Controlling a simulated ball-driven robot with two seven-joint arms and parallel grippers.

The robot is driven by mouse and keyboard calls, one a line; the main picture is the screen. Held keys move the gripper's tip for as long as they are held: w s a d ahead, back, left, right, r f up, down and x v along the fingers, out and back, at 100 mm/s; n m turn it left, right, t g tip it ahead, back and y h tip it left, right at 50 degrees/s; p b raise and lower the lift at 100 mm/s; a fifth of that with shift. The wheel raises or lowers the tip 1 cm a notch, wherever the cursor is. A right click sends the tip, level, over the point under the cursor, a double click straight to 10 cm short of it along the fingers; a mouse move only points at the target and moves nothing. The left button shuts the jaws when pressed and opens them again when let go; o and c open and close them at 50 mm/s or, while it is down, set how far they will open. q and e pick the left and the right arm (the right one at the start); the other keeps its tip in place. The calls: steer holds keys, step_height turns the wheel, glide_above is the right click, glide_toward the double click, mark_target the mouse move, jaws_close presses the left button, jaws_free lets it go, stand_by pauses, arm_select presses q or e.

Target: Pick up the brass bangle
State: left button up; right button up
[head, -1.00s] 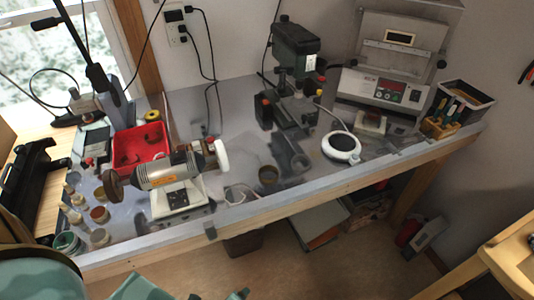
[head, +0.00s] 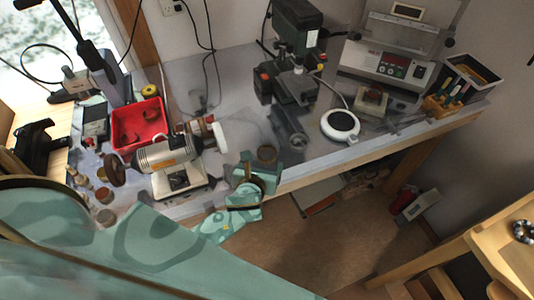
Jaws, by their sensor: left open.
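The brass bangle (head: 267,154) looks like a small dark brass ring on the grey bench top, near the front edge and right of the bench grinder. My left gripper (head: 257,170) is open, with teal fingers at the bench's front edge. Its fingers are just in front of and beside the bangle and partly cover its near side. I cannot tell whether they touch it. My left arm comes in from the lower left. My right gripper is out of view.
The bench grinder (head: 170,160) stands close on the left, with a red tray (head: 139,125) behind it. A drill press (head: 293,55) and a round white-rimmed plate (head: 340,125) stand behind and to the right. Several small jars sit at the left.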

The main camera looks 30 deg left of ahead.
arm_select(q)
steer(key=b+x, duration=0.1)
steer(key=x, duration=0.4)
steer(key=shift+w+a+f, duration=0.1)
steer(key=shift+w+a, duration=0.05)
steer(key=shift+w, duration=0.25)
steer(key=shift+s, duration=0.1)
steer(key=c, duration=1.1)
